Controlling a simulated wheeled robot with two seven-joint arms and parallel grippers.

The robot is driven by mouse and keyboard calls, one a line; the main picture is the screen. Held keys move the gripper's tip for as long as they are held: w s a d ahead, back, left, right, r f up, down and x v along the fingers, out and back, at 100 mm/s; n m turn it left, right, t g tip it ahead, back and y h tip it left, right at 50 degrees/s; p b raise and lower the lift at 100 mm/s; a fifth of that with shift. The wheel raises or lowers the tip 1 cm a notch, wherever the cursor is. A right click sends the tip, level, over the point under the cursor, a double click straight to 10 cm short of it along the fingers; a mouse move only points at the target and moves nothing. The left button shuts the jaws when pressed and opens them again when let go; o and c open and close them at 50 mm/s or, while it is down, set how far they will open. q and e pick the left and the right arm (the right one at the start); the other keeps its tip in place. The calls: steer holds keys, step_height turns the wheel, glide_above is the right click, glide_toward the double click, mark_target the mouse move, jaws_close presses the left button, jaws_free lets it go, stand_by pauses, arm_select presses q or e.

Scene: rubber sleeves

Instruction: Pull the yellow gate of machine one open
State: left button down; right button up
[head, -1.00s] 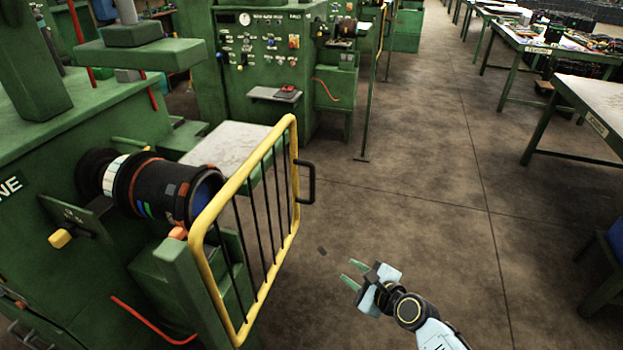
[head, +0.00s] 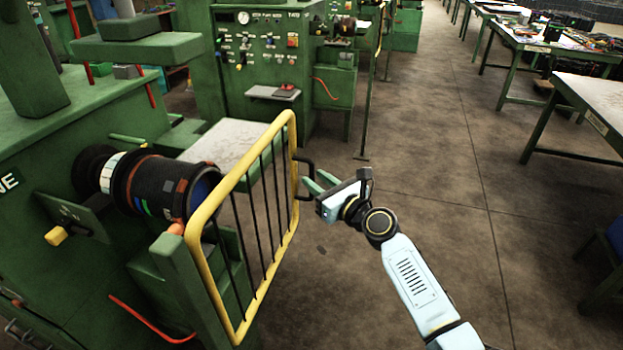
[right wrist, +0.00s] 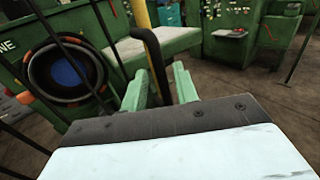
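The yellow gate (head: 193,238), a yellow tube frame with dark vertical bars, stands upright beside the dark roller (head: 150,187) of the green machine at the left. Its black handle (head: 311,172) sticks out from its far upright. My right gripper (head: 314,187) is at this handle, its two green fingers apart. In the right wrist view the handle (right wrist: 154,55) runs down between the open fingers (right wrist: 160,90), with a gap visible; contact cannot be told. The gate's yellow post (right wrist: 140,14) shows just beyond. My left gripper is not in view.
The green machine body (head: 60,270) fills the left side. A second green machine (head: 265,60) with a control panel stands behind. Work tables (head: 590,100) stand at the right. The brown floor (head: 420,170) between is clear.

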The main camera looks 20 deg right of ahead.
steer(key=shift+x, duration=1.35)
steer(key=shift+c, duration=0.3)
jaws_close()
